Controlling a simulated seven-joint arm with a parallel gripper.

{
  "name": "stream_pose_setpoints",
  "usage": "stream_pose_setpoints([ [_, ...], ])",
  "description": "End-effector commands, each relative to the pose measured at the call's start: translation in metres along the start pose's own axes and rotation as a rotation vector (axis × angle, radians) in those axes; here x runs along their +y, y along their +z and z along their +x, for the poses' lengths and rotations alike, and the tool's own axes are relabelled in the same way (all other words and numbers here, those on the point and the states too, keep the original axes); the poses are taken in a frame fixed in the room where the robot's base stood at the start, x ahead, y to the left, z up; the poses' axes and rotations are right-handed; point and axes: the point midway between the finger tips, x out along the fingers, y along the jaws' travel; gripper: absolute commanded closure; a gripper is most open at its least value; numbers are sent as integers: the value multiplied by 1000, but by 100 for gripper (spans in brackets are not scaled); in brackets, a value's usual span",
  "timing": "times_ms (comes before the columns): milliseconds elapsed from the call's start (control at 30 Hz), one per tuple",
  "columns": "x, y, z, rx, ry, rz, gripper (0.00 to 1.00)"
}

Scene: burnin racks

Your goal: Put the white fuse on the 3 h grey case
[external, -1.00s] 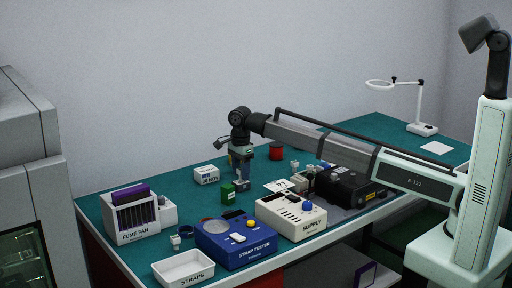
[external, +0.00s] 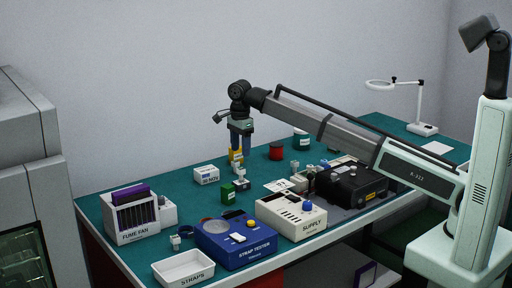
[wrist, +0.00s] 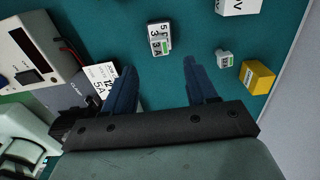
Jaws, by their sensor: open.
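A small white block, seemingly the white fuse (wrist: 157,31), shows with a grey case (wrist: 162,47) in the wrist view, ahead of my fingertips and apart from them. The two look stacked, and dark characters and a green patch show on them. They also appear as a small pale stack (external: 241,182) under my gripper in the external view. My gripper (external: 240,148) is open and empty above it, pointing down. Its two blue fingers (wrist: 163,80) are spread in the wrist view, with bare green mat between them.
A green case (external: 228,193) is left of the stack, with a white labelled box (external: 206,175) behind. The blue strap tester (external: 236,241) and cream supply (external: 291,215) stand in front.

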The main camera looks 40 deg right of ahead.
Motion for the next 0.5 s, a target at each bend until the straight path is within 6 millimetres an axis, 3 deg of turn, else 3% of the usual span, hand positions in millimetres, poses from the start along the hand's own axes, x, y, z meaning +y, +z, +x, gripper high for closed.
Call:
stream_pose_setpoints([
  [200,0,0,-23,0,0,0,43],
  [500,0,0,-28,0,0,0,43],
])
